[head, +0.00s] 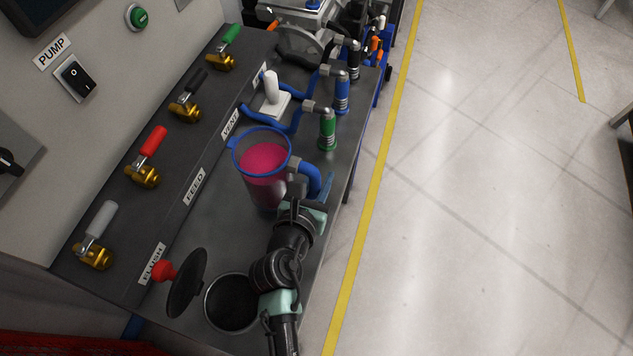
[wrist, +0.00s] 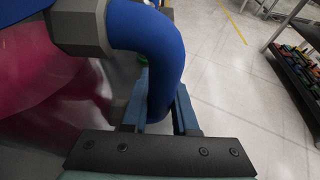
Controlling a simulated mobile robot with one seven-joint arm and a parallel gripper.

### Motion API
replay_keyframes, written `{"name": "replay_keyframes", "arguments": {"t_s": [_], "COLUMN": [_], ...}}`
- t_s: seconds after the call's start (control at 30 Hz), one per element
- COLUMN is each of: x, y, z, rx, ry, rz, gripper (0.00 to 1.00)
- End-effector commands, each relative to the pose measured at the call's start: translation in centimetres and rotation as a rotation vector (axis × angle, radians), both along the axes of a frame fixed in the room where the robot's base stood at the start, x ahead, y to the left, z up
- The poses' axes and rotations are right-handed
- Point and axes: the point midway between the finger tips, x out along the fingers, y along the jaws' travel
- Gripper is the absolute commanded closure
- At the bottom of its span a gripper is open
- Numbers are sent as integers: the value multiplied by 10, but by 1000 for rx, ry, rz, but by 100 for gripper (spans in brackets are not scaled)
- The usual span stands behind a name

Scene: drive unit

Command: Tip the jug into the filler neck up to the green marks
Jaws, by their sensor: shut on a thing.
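The jug (head: 265,170) is clear with a blue rim and a blue handle (head: 313,178), and holds pink liquid. It looks roughly upright over the dark bench; I cannot tell whether its base touches. My gripper (head: 318,196) is shut on the handle; in the wrist view the gripper's blue fingers (wrist: 160,108) sit either side of the handle (wrist: 158,50), with the pink jug (wrist: 45,85) at left. A round dark opening with a metal rim (head: 207,307), apparently the filler neck, is nearer, below the jug in the head view. No green marks show on it.
A black disc with a red knob (head: 187,284) stands tilted beside the opening. Brass valves with coloured levers, such as the red one (head: 150,143), line the panel at left. Hoses with green (head: 327,130) and blue ends lie beyond the jug. Open floor (head: 480,200) is at right.

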Motion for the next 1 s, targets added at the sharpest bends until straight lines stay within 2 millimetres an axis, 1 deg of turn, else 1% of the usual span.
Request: {"name": "replay_keyframes", "arguments": {"t_s": [0.03,0.1,0.3,0.5,1.0], "x": [2,2,1,1,1], "y": [1,1,1,0,1], "z": [17,29,53,66,85], "rx": [3,3,2,2,2], "ry": [-11,-11,-9,-7,-7], "rz": [2,2,1,1,2], "gripper": [100,100,100,100,100]}}
